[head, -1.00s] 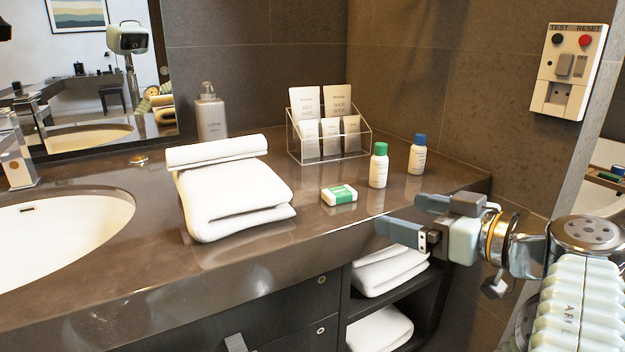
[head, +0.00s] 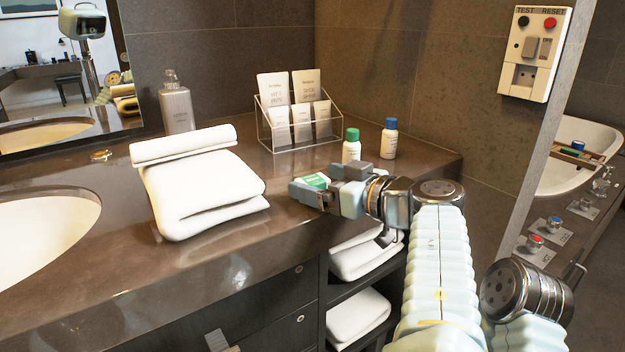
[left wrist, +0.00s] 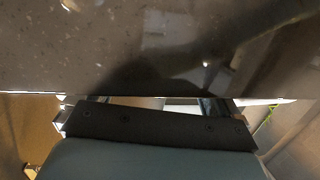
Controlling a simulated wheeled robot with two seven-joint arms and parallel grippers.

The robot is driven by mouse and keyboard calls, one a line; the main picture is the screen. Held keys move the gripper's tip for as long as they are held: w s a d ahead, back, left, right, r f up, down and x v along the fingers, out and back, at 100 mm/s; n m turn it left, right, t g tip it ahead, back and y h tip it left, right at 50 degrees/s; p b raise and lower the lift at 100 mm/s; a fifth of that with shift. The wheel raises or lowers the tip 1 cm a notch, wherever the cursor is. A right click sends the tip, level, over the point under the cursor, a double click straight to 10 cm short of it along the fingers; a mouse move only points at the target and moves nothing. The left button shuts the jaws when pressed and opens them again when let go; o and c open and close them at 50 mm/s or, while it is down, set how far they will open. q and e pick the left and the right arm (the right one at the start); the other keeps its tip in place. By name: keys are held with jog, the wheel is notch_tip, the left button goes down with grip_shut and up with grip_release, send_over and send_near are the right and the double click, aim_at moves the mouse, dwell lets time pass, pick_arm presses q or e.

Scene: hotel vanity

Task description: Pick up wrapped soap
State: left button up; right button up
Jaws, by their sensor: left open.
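The wrapped soap (head: 315,181), a small white and green block, lies on the dark counter near its front edge in the head view. My left gripper (head: 314,180) is open and low over the counter at the soap. Its fingers and body hide much of the soap, and I cannot tell whether they touch it. The left wrist view shows the dark counter and the gripper's dark crosspiece; I cannot make out the soap there.
A green-capped bottle (head: 351,147) stands just behind the gripper, with a blue-capped bottle (head: 389,139) to its right. A clear rack (head: 262,127) of packets stands behind. A folded white towel (head: 200,185) lies left. Bare counter (head: 275,235) separates towel and gripper.

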pick_arm(q)
jog(key=shift+w+a+f, duration=0.1)
jog(key=shift+w+a, duration=0.25)
jog(key=shift+c, duration=0.5)
jog(key=c, duration=1)
jog(key=shift+o, duration=0.2)
